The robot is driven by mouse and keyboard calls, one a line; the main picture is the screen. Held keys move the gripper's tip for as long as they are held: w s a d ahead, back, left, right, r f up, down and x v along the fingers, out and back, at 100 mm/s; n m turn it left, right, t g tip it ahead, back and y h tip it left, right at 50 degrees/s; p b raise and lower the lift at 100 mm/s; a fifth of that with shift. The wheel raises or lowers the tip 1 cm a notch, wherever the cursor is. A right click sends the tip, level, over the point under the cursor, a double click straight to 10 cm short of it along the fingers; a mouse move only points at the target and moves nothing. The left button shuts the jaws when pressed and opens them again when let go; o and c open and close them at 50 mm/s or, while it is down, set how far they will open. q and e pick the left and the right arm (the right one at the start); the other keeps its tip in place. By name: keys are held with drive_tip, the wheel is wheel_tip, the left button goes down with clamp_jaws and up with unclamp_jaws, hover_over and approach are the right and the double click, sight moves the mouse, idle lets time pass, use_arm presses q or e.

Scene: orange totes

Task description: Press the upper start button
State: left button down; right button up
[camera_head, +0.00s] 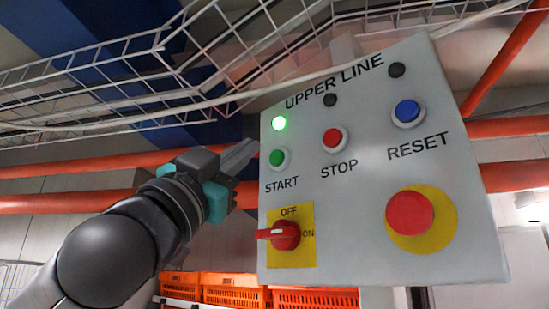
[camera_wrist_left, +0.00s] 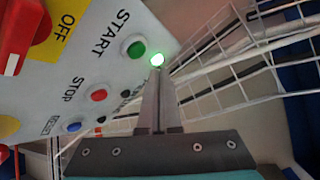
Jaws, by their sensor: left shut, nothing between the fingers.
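The upper line panel (camera_head: 360,240) is a grey-white box labelled UPPER LINE. Its green START button (camera_head: 278,158) is at the left, under a lit green lamp (camera_head: 279,123). My left gripper (camera_head: 246,150) is shut and empty, with its fingertips just left of the START button in the head view. In the left wrist view the shut fingers (camera_wrist_left: 157,78) point toward the panel edge, and the START button (camera_wrist_left: 136,50) lies a little left of and above the tips. I cannot tell a touch; the tips seem apart from the button. My right gripper is not in view.
The panel also has a red STOP button (camera_head: 333,139), a blue RESET button (camera_head: 407,112), a red OFF/ON switch (camera_head: 285,235) and a large red button on yellow (camera_head: 410,213). A white wire cable tray (camera_head: 160,60) runs above. Orange totes (camera_head: 232,290) stand below.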

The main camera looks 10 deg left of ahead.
use_arm(q)
drive_tip(key=shift+s+a, duration=0.4)
drive_tip(key=shift+s, duration=0.25)
drive_tip(key=shift+s+a, duration=0.4)
drive_tip(key=shift+s, duration=0.2)
